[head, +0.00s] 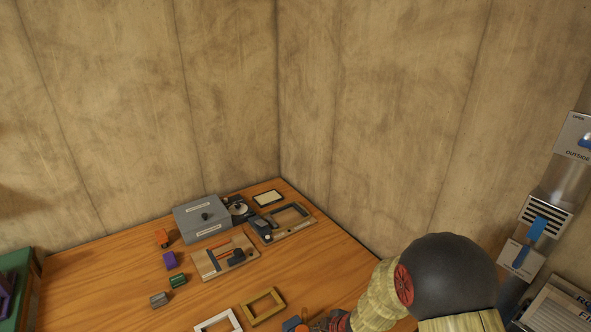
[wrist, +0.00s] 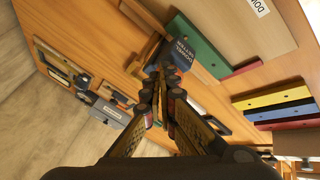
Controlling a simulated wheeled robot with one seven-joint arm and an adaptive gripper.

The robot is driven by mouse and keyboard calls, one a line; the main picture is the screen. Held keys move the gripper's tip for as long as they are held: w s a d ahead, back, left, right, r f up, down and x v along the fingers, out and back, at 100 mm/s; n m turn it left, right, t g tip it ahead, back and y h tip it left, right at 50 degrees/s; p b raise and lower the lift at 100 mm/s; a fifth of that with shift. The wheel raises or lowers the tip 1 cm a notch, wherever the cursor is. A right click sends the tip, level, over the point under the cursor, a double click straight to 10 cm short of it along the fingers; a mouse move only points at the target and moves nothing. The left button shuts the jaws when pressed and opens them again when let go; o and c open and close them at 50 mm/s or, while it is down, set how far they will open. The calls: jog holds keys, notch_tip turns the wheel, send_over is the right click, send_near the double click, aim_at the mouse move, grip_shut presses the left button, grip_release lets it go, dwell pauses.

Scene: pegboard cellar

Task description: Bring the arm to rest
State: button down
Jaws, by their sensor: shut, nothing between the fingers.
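My gripper shows in the wrist view (wrist: 160,93) with its two fingers together and nothing between them. It hangs over the wooden table, and a blue box with printed text (wrist: 180,58) shows just beyond the fingertips. In the head view my dark, rounded arm joint and pale arm links fill the lower right. The fingers cannot be made out clearly there, as the arm's far end runs down to the bottom edge.
The wooden table (head: 120,290) sits in a wall corner. Panels with switches (head: 537,228) stand at right.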

jog(key=s+d+r+m+g+h+b, duration=0.1)
jog(key=s+d+r+m+h, duration=0.25)
jog(key=d, duration=0.25)
jog(key=s+d+r+m+g+h+b, duration=0.1)
jog(key=s+d+r+m+h, duration=0.1)
jog(key=s+d+r+m, duration=0.4)
jog(key=s+r+m+t+y+b, duration=0.2)
jog(key=s+r+m+b, duration=0.3)
jog(key=s+r, duration=1)
notch_tip(320, 180, up, 5)
jog(key=shift+s+a+f+m+b, duration=0.15)
jog(key=shift+s+a+m+b, duration=0.15)
jog(key=shift+m+b, duration=0.15)
